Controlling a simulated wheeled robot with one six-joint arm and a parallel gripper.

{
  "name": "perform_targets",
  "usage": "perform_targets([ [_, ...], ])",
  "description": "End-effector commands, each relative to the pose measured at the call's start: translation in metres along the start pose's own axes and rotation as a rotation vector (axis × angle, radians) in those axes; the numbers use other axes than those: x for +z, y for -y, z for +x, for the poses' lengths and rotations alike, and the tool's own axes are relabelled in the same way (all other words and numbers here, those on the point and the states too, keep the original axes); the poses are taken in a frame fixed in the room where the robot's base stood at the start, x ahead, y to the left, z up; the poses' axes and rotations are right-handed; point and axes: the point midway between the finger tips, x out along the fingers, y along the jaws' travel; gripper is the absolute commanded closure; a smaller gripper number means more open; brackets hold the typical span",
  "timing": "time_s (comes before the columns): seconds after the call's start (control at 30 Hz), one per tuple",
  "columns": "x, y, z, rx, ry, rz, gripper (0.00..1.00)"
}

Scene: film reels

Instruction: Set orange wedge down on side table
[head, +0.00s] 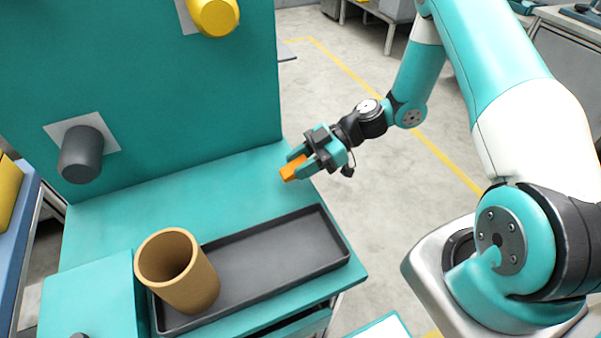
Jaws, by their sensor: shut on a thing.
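The orange wedge (292,168) is held between the fingertips of my gripper (300,160), which is shut on it. The fingers cover part of the wedge. The gripper and wedge appear over the right part of the teal bench, behind the dark tray; their height above the bench top is hard to judge. Which surface is the side table is not clear. A white surface with a teal edge (384,328) shows partly at the bottom edge, and a blue surface (32,213) shows at the far left.
The teal bench (222,191) carries a long dark tray (327,231) with a tan cup (199,285) standing at its left end. A dark grey cylinder (81,158) and a yellow one (214,15) stick out of the upright teal panel. The bench top behind the tray is clear.

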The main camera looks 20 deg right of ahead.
Motion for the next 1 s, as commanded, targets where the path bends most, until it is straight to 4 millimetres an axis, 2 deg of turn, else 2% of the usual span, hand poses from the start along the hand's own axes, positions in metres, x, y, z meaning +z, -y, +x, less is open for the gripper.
perform_targets([
  [0.2,0.029,0.000,0.012,0.000,-0.001,0.002,0.89],
  [0.63,0.036,0.000,0.015,0.001,0.000,0.001,0.89],
  [0.67,0.035,0.000,0.015,0.001,0.000,0.001,0.60],
  [0.73,0.035,0.000,0.014,0.001,0.000,0.001,0.44],
  [0.77,0.034,0.000,0.014,0.001,0.000,0.001,0.41],
  [1.0,0.034,0.000,0.014,0.001,0.000,0.001,0.41],
])
